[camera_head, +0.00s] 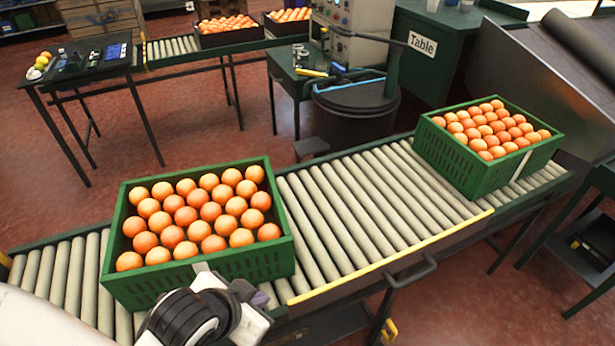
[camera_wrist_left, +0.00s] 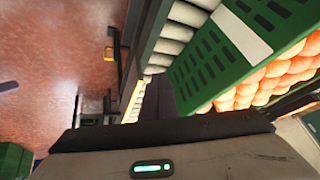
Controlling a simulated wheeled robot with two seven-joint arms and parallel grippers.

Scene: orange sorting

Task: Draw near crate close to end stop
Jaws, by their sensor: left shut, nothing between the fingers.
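The near crate (camera_head: 270,262) is green, slotted and full of oranges. It sits on the left part of the roller conveyor (camera_head: 330,225), with bare rollers on both sides of it. Its slotted wall with a white label also shows in the left wrist view (camera_wrist_left: 200,75). My left gripper (camera_head: 258,298) is shut and empty, low beside the crate's front wall near its right corner. I cannot tell whether it touches the wall. I cannot clearly make out an end stop; a small yellow part (camera_head: 5,259) shows at the conveyor's left end. My right gripper is out of view.
A second green crate of oranges (camera_head: 468,172) sits at the conveyor's right end. A yellow strip (camera_head: 390,257) and a dark handle (camera_head: 411,274) run along the front edge. A dark drum (camera_head: 355,115) stands behind the conveyor. Rollers between the crates are clear.

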